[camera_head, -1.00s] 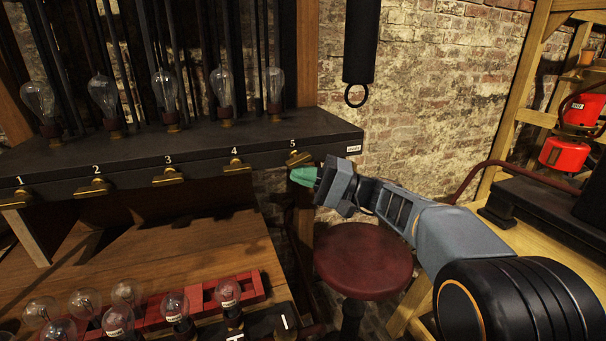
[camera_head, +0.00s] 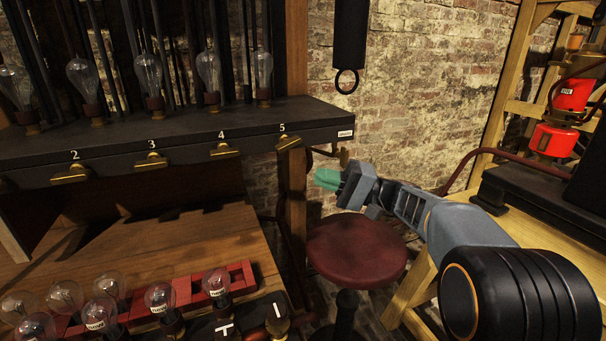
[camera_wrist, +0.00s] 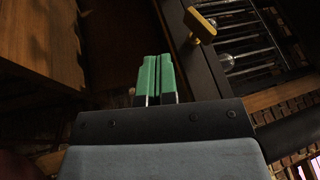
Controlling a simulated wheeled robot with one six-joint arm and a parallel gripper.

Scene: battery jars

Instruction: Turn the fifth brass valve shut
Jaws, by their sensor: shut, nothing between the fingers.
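The fifth brass valve (camera_head: 290,142) sits under the number 5 on the front face of the dark shelf (camera_head: 190,148). Its handle is tilted, its right end higher, while the handles of valves 2, 3 and 4 look closer to level. My gripper (camera_head: 326,179) has green fingertips and is right of and below the fifth valve, apart from it. In the wrist view my gripper (camera_wrist: 155,75) is shut and empty, its fingers side by side. A brass valve handle (camera_wrist: 200,25) shows up and to the right of them there.
Brass valves 4 (camera_head: 225,150), 3 (camera_head: 152,162) and 2 (camera_head: 71,174) line the shelf to the left. Bulbs stand above. A red stool (camera_head: 356,250) is below my gripper. A black cylinder with a ring (camera_head: 347,80) hangs above. A wooden bench (camera_head: 150,240) holds loose bulbs.

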